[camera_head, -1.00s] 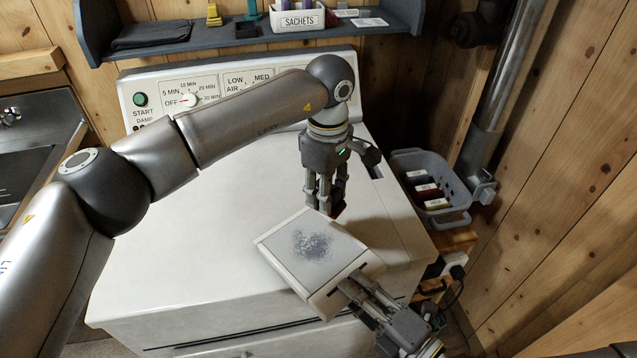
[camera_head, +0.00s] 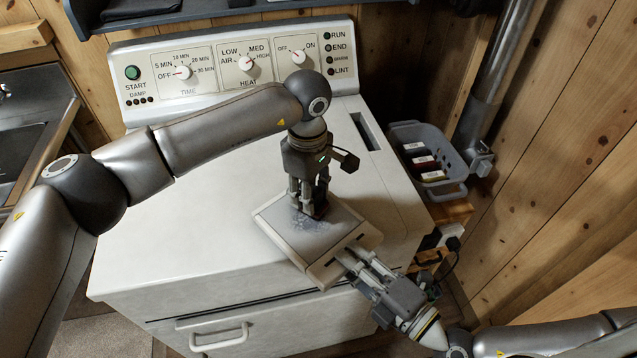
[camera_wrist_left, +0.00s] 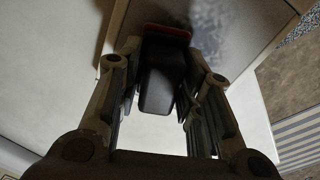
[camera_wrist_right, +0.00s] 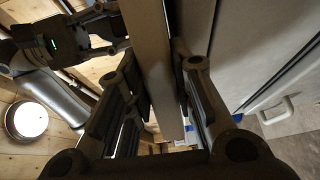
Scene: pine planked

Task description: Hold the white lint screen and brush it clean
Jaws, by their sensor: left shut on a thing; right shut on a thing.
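The white lint screen (camera_head: 318,262) is a square framed panel held above the front right part of the dryer top. A grey lint patch shows on its mesh, partly hidden by my left gripper. My right gripper (camera_head: 350,262) is shut on the screen's front right edge; the screen's edge (camera_wrist_right: 150,60) also shows between its fingers in the right wrist view. My left gripper (camera_head: 312,205) points down over the screen, shut on a dark brush (camera_wrist_left: 162,80) with a reddish edge. The brush's tip is at the lint; the head view does not clearly show contact.
The white dryer (camera_head: 190,235) has a control panel (camera_head: 240,65) at the back and an open slot (camera_head: 365,131) at its top right. A grey basket (camera_head: 440,160) with small boxes stands right of it. A wooden wall closes the right side.

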